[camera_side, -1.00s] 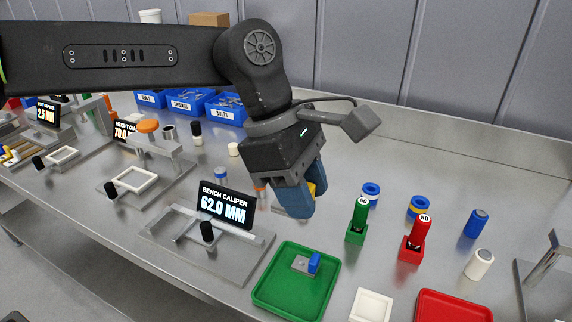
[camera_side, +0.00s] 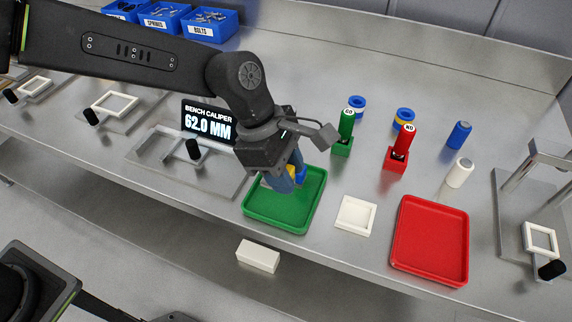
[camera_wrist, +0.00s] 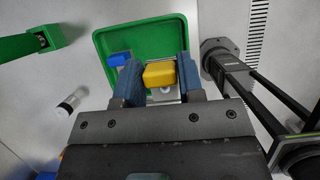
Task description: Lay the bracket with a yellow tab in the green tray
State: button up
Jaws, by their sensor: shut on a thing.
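The bracket with a yellow tab (camera_wrist: 160,74) is held between the blue fingers of my gripper (camera_wrist: 159,80), which is shut on its tab. In the side view my gripper (camera_side: 284,182) is over the green tray (camera_side: 275,217), and a bit of yellow tab (camera_side: 291,170) shows by the fingers. In the wrist view the tray (camera_wrist: 102,42) lies below and behind the bracket. The bracket's grey base is mostly hidden, and I cannot tell whether it touches the tray floor. A bracket with a blue tab (camera_wrist: 119,59) lies in the tray beside my left finger.
A green GO gauge (camera_side: 345,128) and a red NO gauge (camera_side: 402,143) stand behind the tray. A white square dish (camera_side: 356,216) and a red tray (camera_side: 430,240) lie to its right.

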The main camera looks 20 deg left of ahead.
jog(key=shift+f, duration=0.1)
jog(key=shift+f, duration=3.15)
jog(key=shift+f, duration=0.15)
jog(key=shift+f, duration=0.35)
jog(key=o, duration=1.1)
jog(key=shift+f, duration=0.1)
jog(key=shift+c, duration=0.2)
jog(key=shift+s, duration=0.1)
